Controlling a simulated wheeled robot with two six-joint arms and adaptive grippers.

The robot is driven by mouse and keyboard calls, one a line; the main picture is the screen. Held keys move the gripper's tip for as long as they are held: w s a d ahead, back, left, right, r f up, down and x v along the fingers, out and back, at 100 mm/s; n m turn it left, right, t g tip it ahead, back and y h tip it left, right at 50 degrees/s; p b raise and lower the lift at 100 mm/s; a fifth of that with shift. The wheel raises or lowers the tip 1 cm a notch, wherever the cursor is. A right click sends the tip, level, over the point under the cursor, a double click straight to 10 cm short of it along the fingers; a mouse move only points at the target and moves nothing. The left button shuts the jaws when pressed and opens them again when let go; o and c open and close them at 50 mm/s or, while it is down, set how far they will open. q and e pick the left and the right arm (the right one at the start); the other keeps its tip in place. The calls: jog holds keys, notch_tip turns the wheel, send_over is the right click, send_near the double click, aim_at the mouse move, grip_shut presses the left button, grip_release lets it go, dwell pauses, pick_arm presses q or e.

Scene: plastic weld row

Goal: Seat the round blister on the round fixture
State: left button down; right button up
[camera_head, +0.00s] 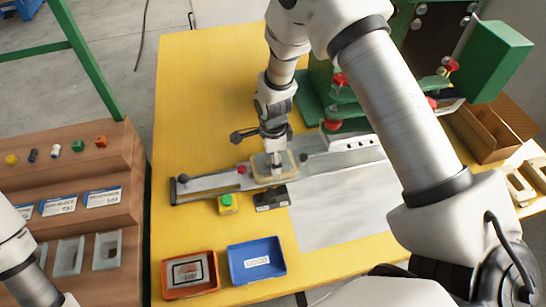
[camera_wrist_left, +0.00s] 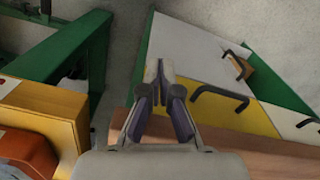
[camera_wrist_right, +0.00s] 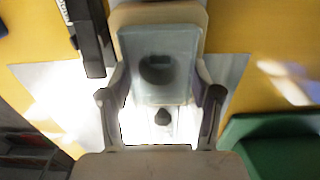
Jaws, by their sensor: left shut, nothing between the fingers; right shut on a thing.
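My right gripper (camera_head: 275,165) points down over the slide rail and is shut on a clear blister (camera_wrist_right: 160,85). In the right wrist view the blister lies between the two fingers, with a dark round shape showing through it. A tan fixture (camera_head: 259,172) is directly under the blister on the rail; its rim also shows in the right wrist view (camera_wrist_right: 135,15). The blister overlaps the fixture, but I cannot tell whether it rests on it. My left gripper (camera_wrist_left: 161,80) is shut and empty, away from the work; its fingers are outside the head view.
A green press (camera_head: 490,60) stands at the back right. A yellow box with a green button (camera_head: 228,204) and a black block (camera_head: 271,198) sit in front of the rail. A red bin (camera_head: 190,274) and a blue bin (camera_head: 256,262) lie at the front. A brown stepped rack (camera_head: 80,180) stands left.

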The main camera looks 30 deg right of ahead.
jog(key=shift+r, duration=0.1)
jog(key=o, duration=1)
jog(key=c, duration=0.4)
jog(key=shift+c, duration=0.2)
